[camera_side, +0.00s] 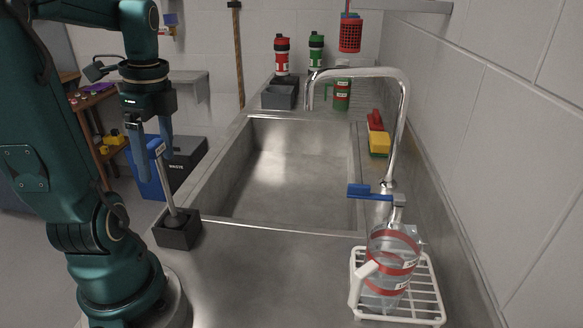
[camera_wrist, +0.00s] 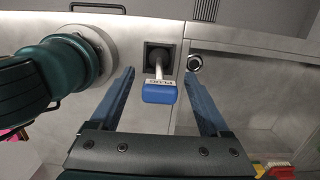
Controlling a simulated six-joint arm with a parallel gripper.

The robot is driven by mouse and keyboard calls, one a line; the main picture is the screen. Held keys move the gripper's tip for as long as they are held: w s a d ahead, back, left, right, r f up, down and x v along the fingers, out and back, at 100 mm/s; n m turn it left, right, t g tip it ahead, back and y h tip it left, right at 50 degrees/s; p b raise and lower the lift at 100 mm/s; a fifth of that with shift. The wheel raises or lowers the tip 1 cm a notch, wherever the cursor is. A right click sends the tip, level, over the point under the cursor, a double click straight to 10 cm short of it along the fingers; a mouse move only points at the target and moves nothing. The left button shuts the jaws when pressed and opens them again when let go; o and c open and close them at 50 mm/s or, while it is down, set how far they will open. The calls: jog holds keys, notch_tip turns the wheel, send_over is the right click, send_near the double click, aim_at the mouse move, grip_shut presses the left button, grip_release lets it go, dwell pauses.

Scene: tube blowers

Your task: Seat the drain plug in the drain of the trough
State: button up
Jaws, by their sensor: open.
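The drain plug has a blue handle (camera_wrist: 158,94) with a PLUG label on a pale rod. It stands tilted in a dark square holder (camera_side: 178,236) on the counter, left of the trough, and the rod (camera_side: 170,196) shows in the side view. My gripper (camera_side: 156,165) is open around the handle's level, its blue fingers apart. In the wrist view the handle lies between the fingers (camera_wrist: 160,74), with clear gaps on both sides. The metal trough (camera_side: 285,205) is empty. A round metal ring with a dark centre, apparently the drain (camera_wrist: 194,62), shows in the wrist view; the side view hides it.
A curved faucet (camera_side: 403,110) with a blue lever (camera_side: 359,191) rises at the trough's right. A jug (camera_side: 391,262) sits on a white rack (camera_side: 430,290). The space above the trough is mostly free.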

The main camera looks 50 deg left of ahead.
jog(key=shift+s+f, duration=0.1)
jog(key=shift+f, duration=0.65)
grip_shut()
jog(key=shift+r, duration=0.1)
